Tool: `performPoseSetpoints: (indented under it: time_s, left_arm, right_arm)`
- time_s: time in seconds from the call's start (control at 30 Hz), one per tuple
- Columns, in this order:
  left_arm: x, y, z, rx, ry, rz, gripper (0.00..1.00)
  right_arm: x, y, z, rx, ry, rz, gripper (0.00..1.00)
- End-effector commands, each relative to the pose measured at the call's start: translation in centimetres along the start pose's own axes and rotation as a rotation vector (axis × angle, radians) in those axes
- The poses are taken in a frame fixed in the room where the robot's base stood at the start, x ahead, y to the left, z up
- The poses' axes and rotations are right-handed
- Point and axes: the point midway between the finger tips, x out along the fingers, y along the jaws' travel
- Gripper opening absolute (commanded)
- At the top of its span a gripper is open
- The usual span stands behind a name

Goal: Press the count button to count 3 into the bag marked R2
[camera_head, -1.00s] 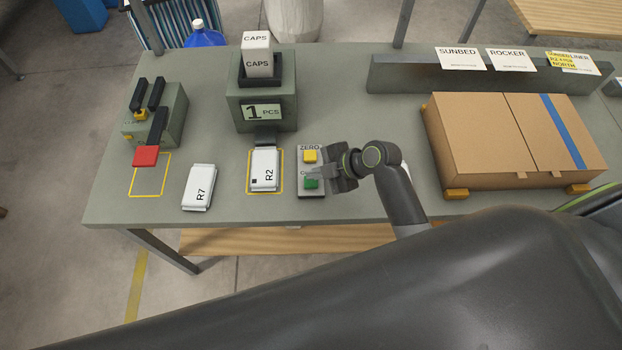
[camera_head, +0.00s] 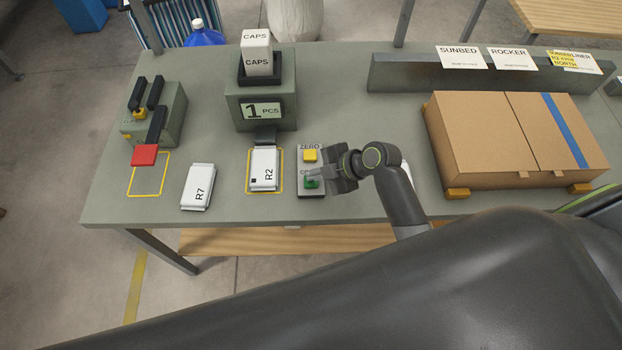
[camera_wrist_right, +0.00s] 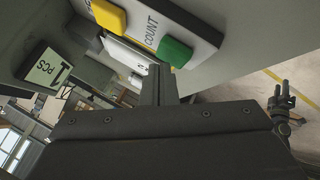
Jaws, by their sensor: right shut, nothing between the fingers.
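The bag marked R2 (camera_head: 264,168) lies inside a yellow outline below the counter's chute. The counter (camera_head: 262,106) shows "1 PCS". The button box (camera_head: 312,190) to the right of the bag has a yellow ZERO button (camera_head: 310,156) and a green count button (camera_head: 311,183). In the right wrist view the green button (camera_wrist_right: 174,52) sits beside the word COUNT. My right gripper (camera_head: 318,175) is shut and empty, its fingertips at or just above the green button; contact cannot be told. In the right wrist view the shut fingers (camera_wrist_right: 159,72) are just below the button. My left gripper is not in view.
A bag marked R7 (camera_head: 197,187) lies left of R2. A sealing device with a red tab (camera_head: 145,155) stands further left. A cardboard box (camera_head: 470,140) takes up the right of the bench. A CAPS hopper (camera_head: 258,64) tops the counter.

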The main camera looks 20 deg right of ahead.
Motion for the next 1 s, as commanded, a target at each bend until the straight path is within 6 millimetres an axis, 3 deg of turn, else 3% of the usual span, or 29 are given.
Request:
performPoseSetpoints:
  time_s: [1.0]
  left_arm:
    - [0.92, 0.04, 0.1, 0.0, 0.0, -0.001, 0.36]
  right_arm:
    - [0.73, -0.54, 0.52, 0.0, 0.0, 0.0, 0.0]
